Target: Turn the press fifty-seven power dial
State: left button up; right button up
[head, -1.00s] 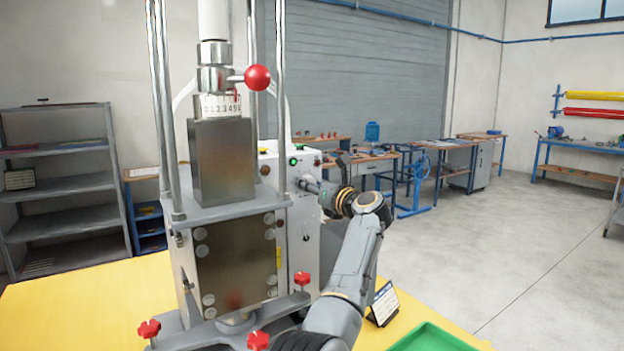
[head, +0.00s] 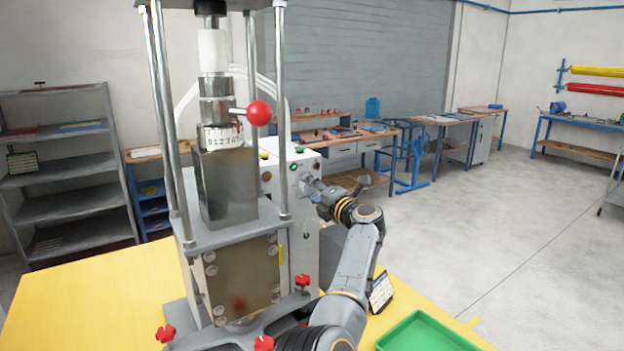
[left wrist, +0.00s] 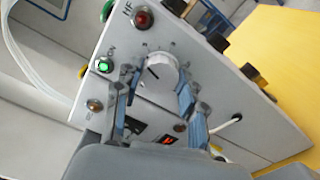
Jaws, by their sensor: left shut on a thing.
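The press (head: 228,185) stands on the yellow table, with its white control box (head: 303,250) behind it. The power dial (left wrist: 158,75) is a round white knob with a dark pointer line on the box panel, clear in the left wrist view. My left gripper (head: 308,184) reaches the panel in the head view, where it hides the dial. In the left wrist view its blue-padded fingers (left wrist: 157,92) lie on either side of the dial, and it is shut on it. A green light (left wrist: 104,65) glows beside the dial. My right gripper is out of view.
A red ball handle (head: 259,112) sticks out from the press column. Red star knobs (head: 302,280) sit on its base. A green tray (head: 428,332) and a small tilted card (head: 381,292) are at the right of the table. Open floor lies beyond.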

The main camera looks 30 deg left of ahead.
pick_arm(q)
jog(key=shift+r+m+p, duration=0.1)
jog(key=shift+m+p, duration=2.65)
jog(key=shift+m, duration=0.95)
jog(key=o, duration=1.1)
jog(key=shift+a, duration=0.1)
